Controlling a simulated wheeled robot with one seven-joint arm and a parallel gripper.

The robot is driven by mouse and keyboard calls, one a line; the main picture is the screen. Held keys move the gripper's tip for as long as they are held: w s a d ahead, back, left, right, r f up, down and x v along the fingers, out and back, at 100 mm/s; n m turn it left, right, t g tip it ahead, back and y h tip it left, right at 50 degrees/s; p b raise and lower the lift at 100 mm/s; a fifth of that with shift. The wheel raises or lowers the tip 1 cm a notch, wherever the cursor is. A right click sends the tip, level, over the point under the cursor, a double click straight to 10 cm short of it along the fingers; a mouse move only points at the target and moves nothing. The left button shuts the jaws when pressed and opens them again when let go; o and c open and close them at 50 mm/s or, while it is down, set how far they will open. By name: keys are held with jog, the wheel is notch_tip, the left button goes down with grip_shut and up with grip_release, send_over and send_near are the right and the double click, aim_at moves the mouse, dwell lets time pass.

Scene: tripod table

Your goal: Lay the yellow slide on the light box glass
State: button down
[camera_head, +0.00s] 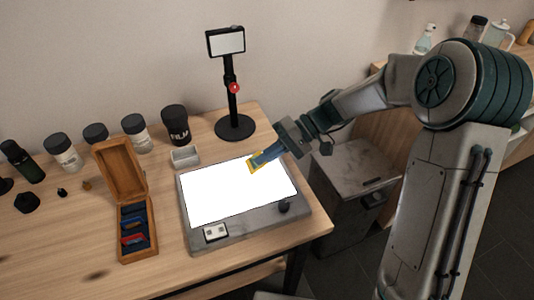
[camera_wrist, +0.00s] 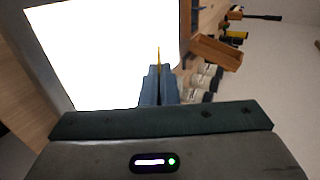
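The yellow slide (camera_head: 255,165) is at the tip of my gripper (camera_head: 263,157), over the upper right part of the light box glass (camera_head: 230,195), which glows white. In the wrist view the yellow slide (camera_wrist: 158,56) shows as a thin edge-on strip between the two fingers of my gripper (camera_wrist: 158,72). The fingers are shut on it. The glass (camera_wrist: 95,50) fills the left half of the wrist view. I cannot tell whether the slide touches the glass.
An open wooden box (camera_head: 137,237) with blue and red slides stands left of the light box. A small grey tray (camera_head: 185,157), film canisters (camera_head: 175,125) and a black stand with a small screen (camera_head: 232,105) are behind. The light box has a knob (camera_head: 284,206).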

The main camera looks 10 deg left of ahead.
aim_at(267, 177)
jog(key=shift+f+b, duration=1.35)
jog(key=shift+f, duration=0.95)
jog(key=c, duration=1.6)
grip_release()
jog(key=p+v, duration=0.1)
jog(key=v, duration=1.3)
jog(key=shift+s, duration=0.15)
jog(key=shift+a+r, duration=0.1)
